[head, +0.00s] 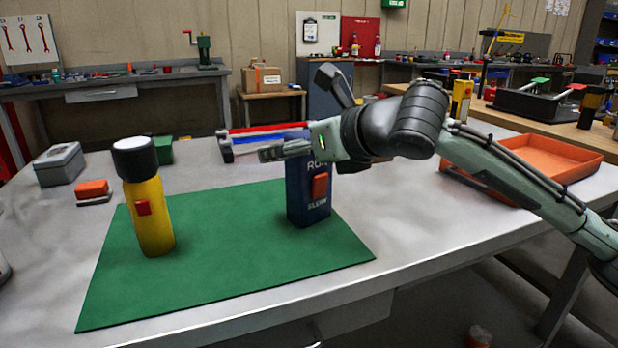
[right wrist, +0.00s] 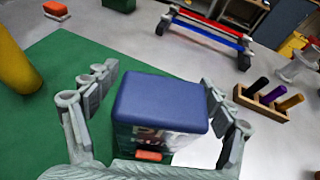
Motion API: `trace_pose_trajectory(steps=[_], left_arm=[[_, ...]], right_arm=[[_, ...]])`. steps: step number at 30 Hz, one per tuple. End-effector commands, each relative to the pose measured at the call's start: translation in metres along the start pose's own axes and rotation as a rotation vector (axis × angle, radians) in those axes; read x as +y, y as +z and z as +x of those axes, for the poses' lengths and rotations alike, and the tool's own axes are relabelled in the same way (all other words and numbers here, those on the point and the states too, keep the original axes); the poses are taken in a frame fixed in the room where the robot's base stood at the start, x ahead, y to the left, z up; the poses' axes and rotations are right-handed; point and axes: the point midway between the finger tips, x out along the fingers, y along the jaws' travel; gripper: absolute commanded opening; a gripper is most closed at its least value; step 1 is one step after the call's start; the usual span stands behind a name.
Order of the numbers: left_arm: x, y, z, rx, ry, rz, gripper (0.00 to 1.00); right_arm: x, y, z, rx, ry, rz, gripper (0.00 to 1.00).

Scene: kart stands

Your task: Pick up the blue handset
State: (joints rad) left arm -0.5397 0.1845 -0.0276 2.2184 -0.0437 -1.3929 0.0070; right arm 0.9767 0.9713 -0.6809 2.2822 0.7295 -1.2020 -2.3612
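The blue handset (head: 296,198), a dark blue box with an orange-red button and white lettering, stands upright on the green mat (head: 225,258). In the right wrist view its blue top (right wrist: 162,102) fills the middle. My right gripper (head: 288,150) is at the upper part of the handset, coming in from the right. In the right wrist view its fingers (right wrist: 160,92) are spread on both sides of the handset, with a visible gap on each side. One finger is largely hidden in the head view.
A yellow flashlight (head: 150,215) with a black head stands on the mat's left side. Behind the handset lies a rack with red and blue bars (head: 245,135). A pegged wooden block (right wrist: 262,103) and an orange tray (head: 570,155) lie to the right. The mat's middle is clear.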

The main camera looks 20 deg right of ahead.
Motion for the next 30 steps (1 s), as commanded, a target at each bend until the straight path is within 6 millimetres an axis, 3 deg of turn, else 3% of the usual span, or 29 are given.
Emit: trace_pose_trajectory(steps=[2,15,23,26,30], left_arm=[[0.000,0.000,0.000,0.000,0.000,0.000,0.62],[0.000,0.000,0.000,-0.001,0.000,0.000,0.62],[0.000,0.000,-0.001,-0.001,0.000,0.000,0.62],[0.000,-0.001,-0.001,0.001,0.002,0.000,0.62],[0.004,0.001,0.019,-0.010,0.012,0.001,0.62]], right_arm=[[0.000,0.000,0.000,0.000,0.000,0.000,0.73],[0.000,0.000,0.000,0.000,0.000,0.001,0.18],[0.000,0.004,-0.002,-0.003,0.000,0.001,0.16],[0.000,0.015,-0.006,-0.006,0.000,0.000,0.16],[0.000,0.042,-0.017,-0.009,0.000,0.000,0.15]])
